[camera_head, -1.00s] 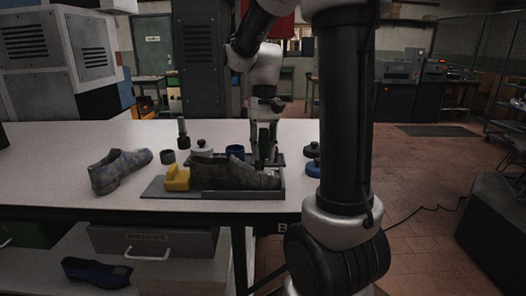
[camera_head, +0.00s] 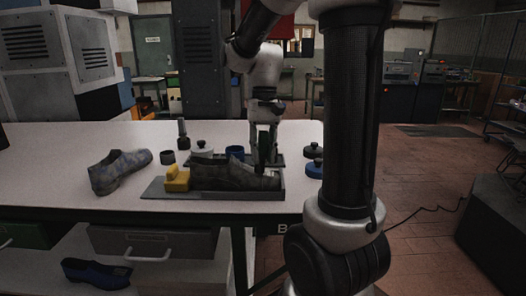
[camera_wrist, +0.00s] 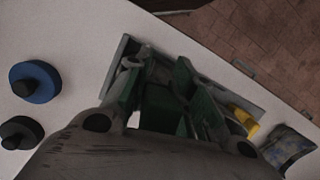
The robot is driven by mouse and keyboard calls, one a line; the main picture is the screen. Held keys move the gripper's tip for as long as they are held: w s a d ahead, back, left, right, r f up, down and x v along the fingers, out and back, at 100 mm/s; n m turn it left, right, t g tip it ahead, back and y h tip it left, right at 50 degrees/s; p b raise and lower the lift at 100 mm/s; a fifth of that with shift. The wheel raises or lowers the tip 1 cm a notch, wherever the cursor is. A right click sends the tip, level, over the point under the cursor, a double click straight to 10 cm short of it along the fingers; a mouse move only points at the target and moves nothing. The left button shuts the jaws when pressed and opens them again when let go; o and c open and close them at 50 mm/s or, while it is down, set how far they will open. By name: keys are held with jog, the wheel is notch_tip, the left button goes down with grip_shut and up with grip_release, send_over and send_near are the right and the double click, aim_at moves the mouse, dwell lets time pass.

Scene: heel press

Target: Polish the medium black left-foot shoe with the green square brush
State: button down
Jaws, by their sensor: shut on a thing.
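The black shoe (camera_head: 232,177) lies lengthwise in a grey tray (camera_head: 153,194) at the table's front edge, with its right end below my gripper. A yellow block (camera_head: 177,179) sits at its left end and also shows in the wrist view (camera_wrist: 242,118). My gripper (camera_head: 264,152) is shut on the dark green brush (camera_wrist: 162,104), just above or against the shoe's right end; I cannot tell if they touch. The gripper body and brush hide much of the shoe in the wrist view.
A patterned blue-grey shoe (camera_head: 119,170) stands left of the tray. Blue (camera_wrist: 35,82) and black lidded tins (camera_wrist: 20,132) stand right. A blue shoe (camera_head: 96,273) lies on the shelf below.

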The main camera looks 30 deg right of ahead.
jog(key=shift+w+d+f, duration=0.1)
jog(key=shift+w+d, duration=0.35)
jog(key=shift+w, duration=0.25)
jog(key=shift+w+d, duration=0.45)
jog(key=shift+w, duration=0.2)
jog(key=shift+s+a+v, duration=0.15)
jog(key=shift+s+v, duration=0.05)
jog(key=shift+v, duration=0.95)
jog(key=shift+s+a+v, duration=0.15)
jog(key=shift+s+v, duration=0.05)
jog(key=shift+v, duration=0.95)
jog(key=shift+s+a+v, duration=0.2)
jog(key=shift+v, duration=0.95)
jog(key=shift+w+a+f+g, duration=0.1)
jog(key=shift+a+f+g, duration=0.25)
jog(key=shift+f, duration=0.5)
jog(key=shift+w+a+f+g, duration=0.1)
jog(key=shift+a+f+g, duration=0.25)
jog(key=shift+f, duration=0.5)
jog(key=shift+w+a+f+g, duration=0.1)
jog(key=shift+a+f+g, duration=0.25)
jog(key=shift+f, duration=0.5)
jog(key=shift+d, duration=0.1)
jog(key=shift+f, duration=0.45)
